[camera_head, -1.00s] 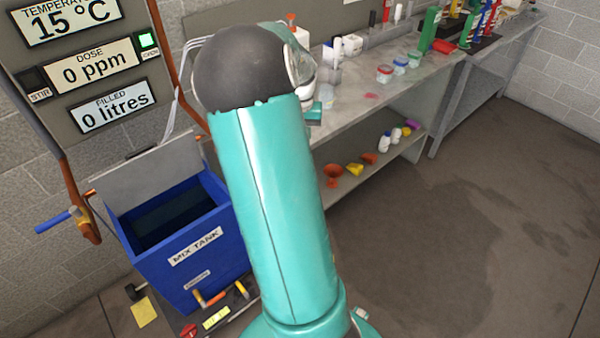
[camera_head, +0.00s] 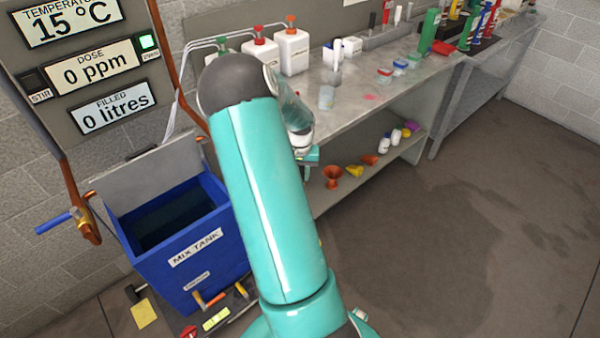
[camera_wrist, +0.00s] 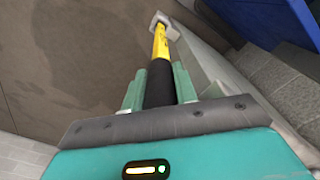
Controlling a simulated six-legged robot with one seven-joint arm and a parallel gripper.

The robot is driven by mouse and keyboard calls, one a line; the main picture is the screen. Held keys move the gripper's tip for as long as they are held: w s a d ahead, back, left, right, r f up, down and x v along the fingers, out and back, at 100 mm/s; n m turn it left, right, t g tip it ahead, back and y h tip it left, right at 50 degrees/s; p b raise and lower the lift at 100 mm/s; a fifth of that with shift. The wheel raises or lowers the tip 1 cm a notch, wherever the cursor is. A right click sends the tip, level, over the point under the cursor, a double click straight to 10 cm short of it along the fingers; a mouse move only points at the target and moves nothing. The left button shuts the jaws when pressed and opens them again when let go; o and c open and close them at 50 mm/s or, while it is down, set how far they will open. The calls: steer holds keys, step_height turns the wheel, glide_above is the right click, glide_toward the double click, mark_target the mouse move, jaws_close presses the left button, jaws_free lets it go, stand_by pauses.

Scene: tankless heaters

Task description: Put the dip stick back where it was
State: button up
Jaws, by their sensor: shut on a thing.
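My gripper (camera_wrist: 158,84) is shut on the black handle of the dip stick (camera_wrist: 160,46) in the wrist view. The stick has a yellow shaft with a pale block at its far end, and it points away from the fingers over the floor. In the head view my arm covers most of the middle. A small teal part of the gripper (camera_head: 308,156) shows beside the bench shelf, and I cannot make out the stick there. The blue mix tank (camera_head: 190,272) stands open at left.
The workbench (camera_head: 345,112) carries white bottles (camera_head: 291,52), a clear beaker (camera_head: 327,97) and small tubs. Funnels, including an orange one (camera_head: 332,176), sit on its lower shelf. A display panel (camera_head: 95,70) hangs above the tank. Floor at right is clear.

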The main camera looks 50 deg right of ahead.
steer(key=o, duration=1)
steer(key=shift+f, duration=0.1)
steer(key=shift+c, duration=0.2)
step_height(320, 180, up, 12)
steer(key=shift+r, duration=0.15)
steer(key=w+a+r+n+t, duration=0.1)
steer(key=w+a+r+n, duration=0.15)
steer(key=a+r, duration=0.6)
steer(key=w+a+r+n+t, duration=0.1)
steer(key=a+r+n+t, duration=0.2)
steer(key=a, duration=1.1)
steer(key=s+a+r+n, duration=0.3)
steer(key=s+a, duration=0.2)
steer(key=a, duration=0.4)
steer(key=s+a+r+n+t, duration=0.1)
steer(key=s+a+r+n, duration=0.2)
steer(key=s+a, duration=0.3)
steer(key=a, duration=0.3)
steer(key=shift+a+t, duration=0.3)
steer(key=shift+a, duration=0.1)
